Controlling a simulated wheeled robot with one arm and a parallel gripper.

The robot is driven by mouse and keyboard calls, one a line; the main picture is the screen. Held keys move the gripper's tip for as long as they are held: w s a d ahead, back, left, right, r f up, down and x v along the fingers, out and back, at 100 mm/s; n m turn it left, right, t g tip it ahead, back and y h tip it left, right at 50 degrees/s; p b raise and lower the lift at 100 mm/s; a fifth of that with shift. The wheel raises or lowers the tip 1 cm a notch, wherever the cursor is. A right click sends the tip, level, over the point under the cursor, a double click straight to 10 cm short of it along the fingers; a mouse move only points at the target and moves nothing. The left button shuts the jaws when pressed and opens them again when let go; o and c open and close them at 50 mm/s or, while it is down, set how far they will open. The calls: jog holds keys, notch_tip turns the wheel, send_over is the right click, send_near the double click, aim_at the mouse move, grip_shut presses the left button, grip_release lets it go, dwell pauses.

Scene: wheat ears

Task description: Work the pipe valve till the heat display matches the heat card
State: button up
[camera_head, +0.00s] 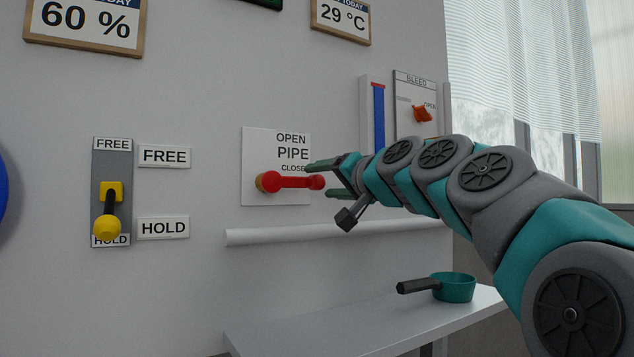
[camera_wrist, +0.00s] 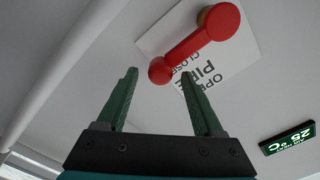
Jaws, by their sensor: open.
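The pipe valve is a red lever (camera_head: 292,182) on a white plate (camera_head: 258,150) marked OPEN, PIPE and CLOSE. It points right, near CLOSE, and also shows in the wrist view (camera_wrist: 195,45). My gripper (camera_head: 324,180) is open at the lever's free end. In the wrist view the round red end lies between my fingertips (camera_wrist: 160,73); contact cannot be told. The heat card (camera_head: 343,17) reads 29 °C.
A yellow-knobbed lever (camera_head: 107,225) at left points down to HOLD. A white rail (camera_head: 290,234) runs below the valve; a teal pan (camera_head: 454,288) rests on a shelf (camera_head: 330,330).

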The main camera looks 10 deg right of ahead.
jog(key=shift+x, duration=1.3)
jog(key=c, duration=1.1)
jog(key=shift+f, duration=0.1)
jog(key=shift+f, duration=0.15)
